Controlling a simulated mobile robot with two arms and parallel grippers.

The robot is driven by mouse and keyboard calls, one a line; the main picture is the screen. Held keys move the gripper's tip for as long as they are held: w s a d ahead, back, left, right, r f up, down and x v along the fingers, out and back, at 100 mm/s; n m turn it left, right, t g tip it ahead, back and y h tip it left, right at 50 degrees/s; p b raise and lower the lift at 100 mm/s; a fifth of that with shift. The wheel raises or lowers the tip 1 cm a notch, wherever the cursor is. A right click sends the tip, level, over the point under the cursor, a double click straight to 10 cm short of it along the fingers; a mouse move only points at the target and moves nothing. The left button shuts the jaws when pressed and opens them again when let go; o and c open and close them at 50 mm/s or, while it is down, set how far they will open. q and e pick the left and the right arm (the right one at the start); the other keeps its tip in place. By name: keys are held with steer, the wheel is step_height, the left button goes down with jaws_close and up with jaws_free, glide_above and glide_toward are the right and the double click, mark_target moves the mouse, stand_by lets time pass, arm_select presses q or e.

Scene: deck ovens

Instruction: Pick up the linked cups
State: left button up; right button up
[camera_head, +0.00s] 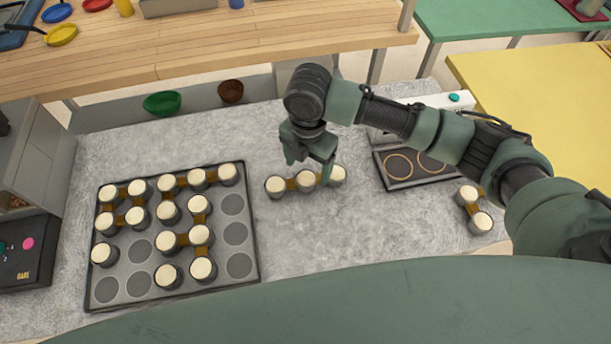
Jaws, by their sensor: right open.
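A row of three linked cups (276,186) with cream tops and brownish links lies on the grey counter, right of the tray. My right gripper (307,168) is open above and behind this row. One fingertip overlaps the gap between the middle and right cups in the picture; I cannot tell whether it touches. A pair of linked cups (480,222) stands farther right, near my right arm. The dark tray (107,290) on the left holds several more cups, many joined by links, among empty round recesses. My left gripper is not in view.
A black panel with two rings (399,165) lies right of the row, by a white box (455,98). A green bowl (162,104) and a brown bowl (230,91) sit behind, below a wooden shelf (200,45). Counter in front of the row is clear.

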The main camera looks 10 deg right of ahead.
mark_target(306, 177)
steer(key=shift+s+f, duration=0.1)
steer(key=shift+f, duration=0.35)
steer(key=f, duration=0.2)
steer(key=f+p, duration=0.1)
steer(key=shift+a+f, duration=0.2)
steer(key=shift+f, duration=0.6)
jaws_close()
steer(key=shift+r, duration=0.1)
